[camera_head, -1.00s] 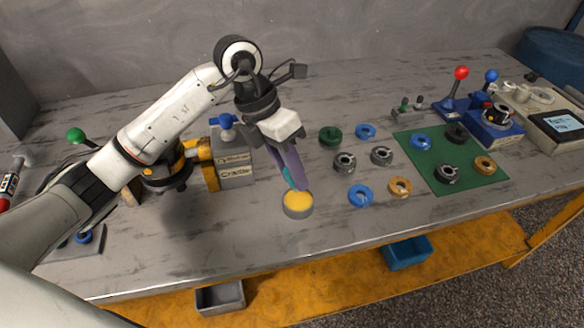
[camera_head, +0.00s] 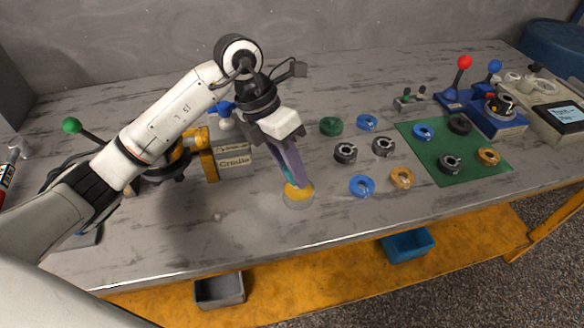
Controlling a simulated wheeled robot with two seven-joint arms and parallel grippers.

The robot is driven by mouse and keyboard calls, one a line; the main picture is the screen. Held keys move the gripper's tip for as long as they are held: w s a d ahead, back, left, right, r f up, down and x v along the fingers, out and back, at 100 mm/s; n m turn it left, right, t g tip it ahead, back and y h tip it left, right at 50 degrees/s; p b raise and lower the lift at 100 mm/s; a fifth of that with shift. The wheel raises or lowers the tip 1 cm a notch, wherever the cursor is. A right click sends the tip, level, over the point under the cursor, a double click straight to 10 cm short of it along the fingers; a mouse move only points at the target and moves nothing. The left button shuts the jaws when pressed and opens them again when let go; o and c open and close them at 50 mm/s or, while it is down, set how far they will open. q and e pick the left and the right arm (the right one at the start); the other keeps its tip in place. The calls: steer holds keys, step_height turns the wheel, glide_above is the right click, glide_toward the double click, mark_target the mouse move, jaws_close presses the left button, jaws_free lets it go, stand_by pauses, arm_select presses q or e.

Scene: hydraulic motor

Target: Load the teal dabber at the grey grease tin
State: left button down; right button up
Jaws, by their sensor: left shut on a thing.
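My left gripper (camera_head: 288,162) is shut on the teal dabber (camera_head: 287,173), and its long fingers hide most of it. Only a thin teal strip shows along the left side of the fingers. The grey grease tin (camera_head: 297,203) stands on the bench directly below, with yellow grease (camera_head: 293,193) in its open top. The fingertips overlap the far right part of the grease in this view. The dabber's tip is hidden, so I cannot tell whether it touches the grease. My right gripper is not in view.
Blue, orange, green and dark rings (camera_head: 361,186) lie right of the tin, some on a green mat (camera_head: 480,173). A grey block (camera_head: 233,160) stands behind left. Lever fixtures (camera_head: 495,110) stand at the right. The bench in front of the tin is clear.

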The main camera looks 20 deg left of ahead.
arm_select(q)
steer(key=shift+f, duration=0.15)
steer(key=shift+f+b, duration=0.25)
steer(key=shift+b, duration=0.05)
steer(key=shift+f, duration=0.1)
stand_by(0.6)
steer(key=shift+s+f, duration=0.1)
steer(key=shift+f, duration=0.05)
stand_by(0.5)
steer(key=shift+r+p, duration=2.4)
steer(key=shift+r, duration=1.25)
